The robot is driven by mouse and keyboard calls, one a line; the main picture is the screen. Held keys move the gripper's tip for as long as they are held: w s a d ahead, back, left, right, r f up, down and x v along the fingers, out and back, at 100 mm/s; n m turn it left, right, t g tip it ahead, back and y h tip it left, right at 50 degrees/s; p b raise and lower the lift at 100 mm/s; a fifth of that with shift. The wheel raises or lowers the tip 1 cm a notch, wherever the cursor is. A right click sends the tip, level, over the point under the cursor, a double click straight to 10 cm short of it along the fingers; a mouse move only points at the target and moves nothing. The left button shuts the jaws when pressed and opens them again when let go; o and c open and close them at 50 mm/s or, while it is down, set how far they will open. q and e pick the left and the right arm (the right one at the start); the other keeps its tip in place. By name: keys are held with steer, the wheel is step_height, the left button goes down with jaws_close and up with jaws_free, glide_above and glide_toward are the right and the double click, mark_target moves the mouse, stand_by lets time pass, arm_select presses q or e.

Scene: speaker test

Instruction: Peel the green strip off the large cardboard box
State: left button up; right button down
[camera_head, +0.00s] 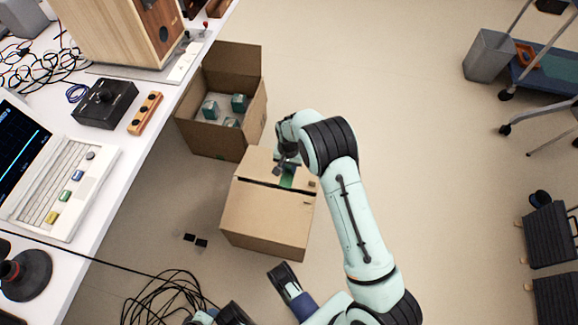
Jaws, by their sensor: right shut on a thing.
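The large cardboard box (262,217) stands on the floor at the centre, its top flaps closed with a dark gap along the seam. A short piece of the green strip (287,181) shows on its top, near the far right side. My right gripper (284,169) is at the strip, just above the box top, and is shut on the strip. My wrist and fingers partly hide the strip's far end. I cannot make out how much of it is off the cardboard.
An open cardboard box (213,146) with several wrapped items stands behind. A white bench (110,190) with a laptop, a black device and a wooden speaker (128,35) is at left. Black cables (165,300) lie on the floor at lower left.

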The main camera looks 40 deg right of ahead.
mark_target(289, 167)
steer(key=shift+r+p, duration=0.95)
steer(key=shift+r, duration=0.55)
step_height(289, 167, up, 8)
steer(key=p, duration=0.5)
stand_by(0.5)
stand_by(0.4)
